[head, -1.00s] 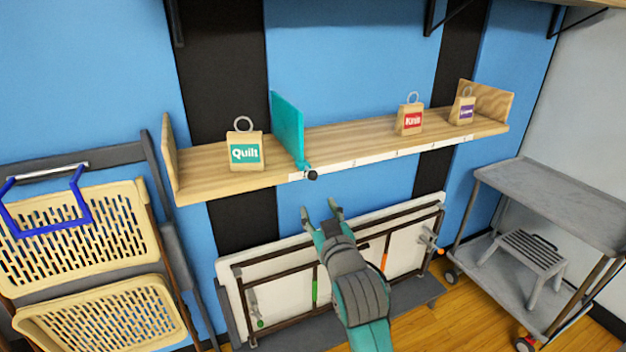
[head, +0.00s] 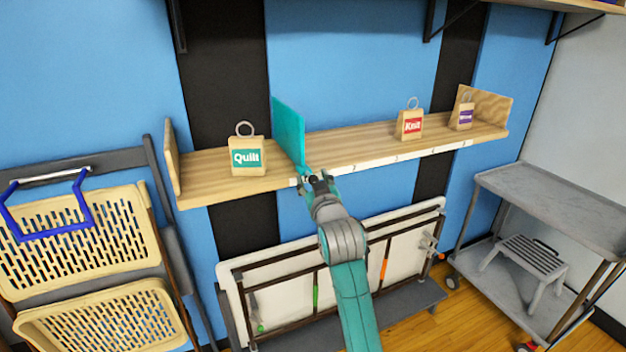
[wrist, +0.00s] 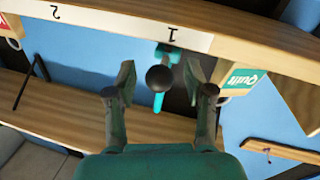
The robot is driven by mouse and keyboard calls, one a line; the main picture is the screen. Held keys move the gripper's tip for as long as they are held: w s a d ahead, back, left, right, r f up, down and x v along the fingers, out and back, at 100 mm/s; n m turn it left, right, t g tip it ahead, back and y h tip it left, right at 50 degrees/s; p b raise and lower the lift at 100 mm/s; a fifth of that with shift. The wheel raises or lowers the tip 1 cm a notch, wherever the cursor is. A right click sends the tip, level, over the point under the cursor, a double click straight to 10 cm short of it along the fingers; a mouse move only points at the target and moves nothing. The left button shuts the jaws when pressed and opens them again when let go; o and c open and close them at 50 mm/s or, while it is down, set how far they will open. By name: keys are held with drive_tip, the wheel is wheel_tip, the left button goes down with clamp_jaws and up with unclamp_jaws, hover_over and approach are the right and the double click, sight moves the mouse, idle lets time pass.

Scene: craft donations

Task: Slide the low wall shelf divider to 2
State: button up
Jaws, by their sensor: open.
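The low wall shelf (head: 345,140) has a teal upright divider (head: 288,132) standing across it, right of the Quilt bag. A white number strip (head: 375,162) runs along its front edge. In the wrist view, the divider's teal stem and dark round knob (wrist: 160,78) are beside the mark 1 (wrist: 172,36); the mark 2 (wrist: 53,13) is farther left there. My gripper (head: 315,181) is at the shelf's front edge by the divider. In the wrist view its open fingers (wrist: 158,88) are on either side of the knob, with gaps visible.
A Quilt bag (head: 248,157) stands left of the divider. A Knit bag (head: 410,125) and a purple-labelled bag (head: 462,116) stand toward the right end. A folded table (head: 400,255) leans below, a grey cart (head: 555,205) stands right, and folding chairs (head: 85,235) hang left.

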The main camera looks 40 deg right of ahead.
drive_tip(key=shift+w+d, duration=0.2)
drive_tip(key=shift+w, duration=0.15)
clamp_jaws()
drive_tip(key=s+d, duration=0.1)
drive_tip(key=d, duration=0.3)
drive_tip(key=s+d, duration=0.1)
drive_tip(key=d, duration=0.4)
drive_tip(key=s+d, duration=0.2)
drive_tip(key=d, duration=0.3)
drive_tip(key=shift+s+d, duration=0.1)
drive_tip(key=shift+d, duration=0.1)
unclamp_jaws()
drive_tip(key=v, duration=1.2)
